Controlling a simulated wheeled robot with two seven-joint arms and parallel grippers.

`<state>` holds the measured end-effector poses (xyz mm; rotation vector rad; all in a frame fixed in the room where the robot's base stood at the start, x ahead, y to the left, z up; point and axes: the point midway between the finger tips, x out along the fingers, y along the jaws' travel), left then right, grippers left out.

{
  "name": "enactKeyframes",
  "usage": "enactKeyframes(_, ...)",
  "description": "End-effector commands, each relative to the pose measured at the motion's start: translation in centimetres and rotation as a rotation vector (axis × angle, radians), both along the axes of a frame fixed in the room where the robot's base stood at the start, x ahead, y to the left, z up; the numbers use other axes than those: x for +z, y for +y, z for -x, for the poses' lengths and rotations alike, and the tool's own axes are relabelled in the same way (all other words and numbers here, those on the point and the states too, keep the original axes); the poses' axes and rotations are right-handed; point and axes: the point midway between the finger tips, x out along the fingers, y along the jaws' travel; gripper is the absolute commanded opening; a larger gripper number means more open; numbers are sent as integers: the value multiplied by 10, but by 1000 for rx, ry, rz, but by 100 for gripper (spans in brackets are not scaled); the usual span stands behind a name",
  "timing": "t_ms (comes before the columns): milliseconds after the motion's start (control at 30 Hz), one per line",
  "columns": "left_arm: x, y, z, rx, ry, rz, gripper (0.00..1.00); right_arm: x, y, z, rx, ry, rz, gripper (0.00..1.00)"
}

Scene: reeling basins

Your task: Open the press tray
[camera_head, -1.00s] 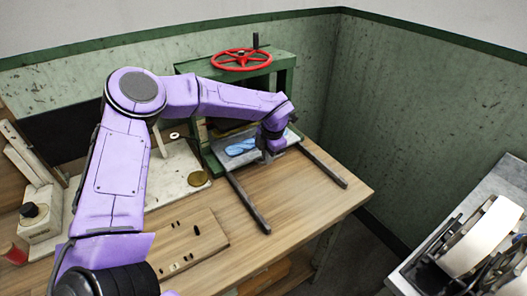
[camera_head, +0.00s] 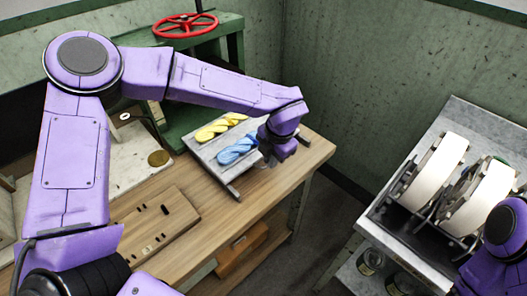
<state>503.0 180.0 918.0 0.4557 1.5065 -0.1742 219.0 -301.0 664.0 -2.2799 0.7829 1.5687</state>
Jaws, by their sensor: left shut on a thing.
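The press tray (camera_head: 208,153) is a flat grey plate, drawn out in front of the green press (camera_head: 236,50) along its rails. A yellow twisted skein (camera_head: 215,129) and a blue twisted skein (camera_head: 238,150) lie on it. My left gripper (camera_head: 274,157) is at the tray's front right edge, pointing down and shut on the tray's front side. The wrist hides the exact grip. Part of my right arm shows at the right edge, with no fingers visible.
A red handwheel (camera_head: 185,25) tops the press. A wooden board with slots (camera_head: 157,222) lies on the wooden table (camera_head: 208,205) at the front left. A metal stand with white reels (camera_head: 432,170) stands at the right, across a floor gap.

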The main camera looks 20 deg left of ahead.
Motion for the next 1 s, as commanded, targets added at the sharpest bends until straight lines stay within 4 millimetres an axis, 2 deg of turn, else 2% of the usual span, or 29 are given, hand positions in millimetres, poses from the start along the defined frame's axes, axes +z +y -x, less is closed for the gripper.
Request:
enactKeyframes(433, 1, -4, 1, 0, -2, 1, 0, 0, 0, 0, 0, 0, 0, 34)
enactKeyframes(467, 1, -4, 1, -1, -3, 1, 20, 0, 0, 0, 0, 0, 0, 34)
enactKeyframes(500, 1, -4, 1, 0, -2, 1, 33, 0, 0, 0, 0, 0, 0, 34)
enactKeyframes(533, 1, -3, 1, 0, -2, 1, 36, 0, 0, 0, 0, 0, 0, 34)
enactKeyframes(833, 3, -4, 1, 1, -2, 1, 36, -1, 0, 0, 0, 0, 0, 34)
enactKeyframes(933, 16, -6, 1, 1, -4, 1, 36, -3, 0, 0, 0, 0, 0, 34)
enactKeyframes(1000, 31, -9, 2, 1, -7, 2, 36, -5, 0, 0, 0, 0, 0, 34)
